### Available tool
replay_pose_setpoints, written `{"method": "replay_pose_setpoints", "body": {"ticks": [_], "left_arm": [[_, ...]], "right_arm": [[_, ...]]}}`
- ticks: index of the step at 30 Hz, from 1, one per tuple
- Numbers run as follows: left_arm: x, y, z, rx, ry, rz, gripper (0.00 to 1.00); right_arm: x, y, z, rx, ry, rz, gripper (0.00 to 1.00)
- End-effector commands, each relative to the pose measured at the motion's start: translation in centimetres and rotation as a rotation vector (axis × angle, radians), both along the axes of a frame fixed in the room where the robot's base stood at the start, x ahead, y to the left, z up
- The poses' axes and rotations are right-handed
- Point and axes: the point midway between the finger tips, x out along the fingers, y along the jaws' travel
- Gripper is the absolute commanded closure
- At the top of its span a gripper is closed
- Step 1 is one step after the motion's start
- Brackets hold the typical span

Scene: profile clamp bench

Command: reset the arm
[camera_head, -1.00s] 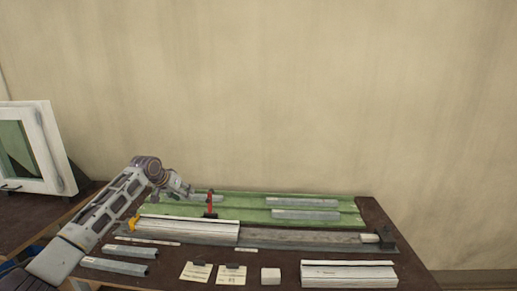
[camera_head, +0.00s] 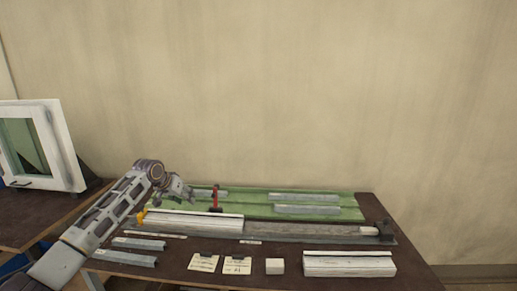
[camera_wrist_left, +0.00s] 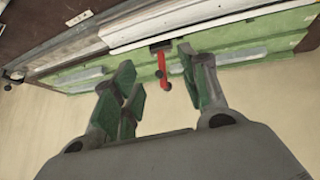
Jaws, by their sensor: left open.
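My left gripper (camera_head: 182,194) is above the back left part of the bench in the head view. In the left wrist view the left gripper (camera_wrist_left: 157,85) has its green-padded fingers apart with nothing held between them. A red clamp handle (camera_head: 215,197) stands upright on the bench just right of the gripper. In the wrist view the red handle (camera_wrist_left: 161,63) shows beyond the fingertips, apart from them. A white profile (camera_head: 195,221) lies in the long grey clamp rail (camera_head: 305,234) in front of the green board. My right gripper is not in view.
The green board (camera_head: 345,213) at the back holds several grey metal strips. A white window frame (camera_head: 64,148) stands at left.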

Motion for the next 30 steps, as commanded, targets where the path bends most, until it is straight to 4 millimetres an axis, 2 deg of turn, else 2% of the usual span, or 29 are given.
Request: {"method": "replay_pose_setpoints", "body": {"ticks": [14, 20, 30], "left_arm": [[-2.6, -3.5, -4.5, 0.029, 0.032, -0.064, 0.56], [-5.1, -6.3, -7.9, 0.050, 0.053, -0.114, 0.56], [-10.5, -10.6, -13.2, 0.077, 0.083, -0.188, 0.56]], "right_arm": [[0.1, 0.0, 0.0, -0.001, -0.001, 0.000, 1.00], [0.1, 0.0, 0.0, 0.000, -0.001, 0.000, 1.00], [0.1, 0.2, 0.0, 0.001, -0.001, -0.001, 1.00]]}}
